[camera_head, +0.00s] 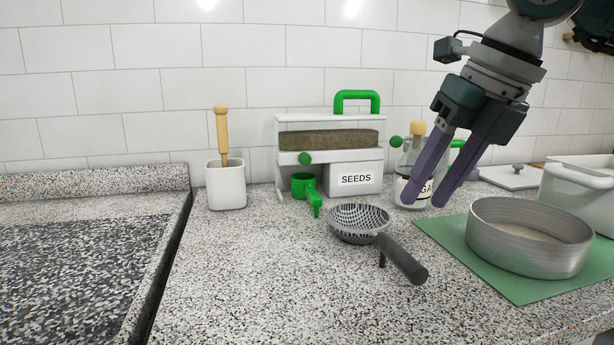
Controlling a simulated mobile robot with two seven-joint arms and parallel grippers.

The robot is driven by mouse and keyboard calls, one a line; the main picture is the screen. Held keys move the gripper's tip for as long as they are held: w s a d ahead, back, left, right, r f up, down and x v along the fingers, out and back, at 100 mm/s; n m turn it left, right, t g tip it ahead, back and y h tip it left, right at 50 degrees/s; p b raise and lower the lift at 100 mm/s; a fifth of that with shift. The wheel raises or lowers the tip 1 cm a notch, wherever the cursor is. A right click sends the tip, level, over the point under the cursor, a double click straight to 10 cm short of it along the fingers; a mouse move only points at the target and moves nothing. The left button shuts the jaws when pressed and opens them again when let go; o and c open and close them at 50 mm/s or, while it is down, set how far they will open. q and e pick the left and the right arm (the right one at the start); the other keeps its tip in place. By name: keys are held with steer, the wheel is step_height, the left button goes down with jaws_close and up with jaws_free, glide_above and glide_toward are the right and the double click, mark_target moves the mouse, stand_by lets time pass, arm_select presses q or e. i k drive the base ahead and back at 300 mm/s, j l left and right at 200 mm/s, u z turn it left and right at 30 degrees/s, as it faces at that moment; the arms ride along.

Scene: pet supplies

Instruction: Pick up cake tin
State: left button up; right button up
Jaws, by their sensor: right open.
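The cake tin (528,239) is a round, shallow grey metal pan on the right, upright on a green mat (456,247). It looks empty. My right gripper (425,202) reaches down from the upper right with two purple fingers spread apart. It is empty and in front of a glass bottle, to the upper left of the cake tin and apart from it. My left gripper is not in view.
A strainer with a dark handle (402,258) lies left of the mat. Behind stand a seeds box (356,180) with a green scoop (305,187), a glass bottle (404,163) and a white holder (226,187). A white container (577,186) is close behind the tin. The front middle counter is clear.

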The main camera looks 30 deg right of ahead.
mark_target(524, 233)
steer(key=z, duration=1.8)
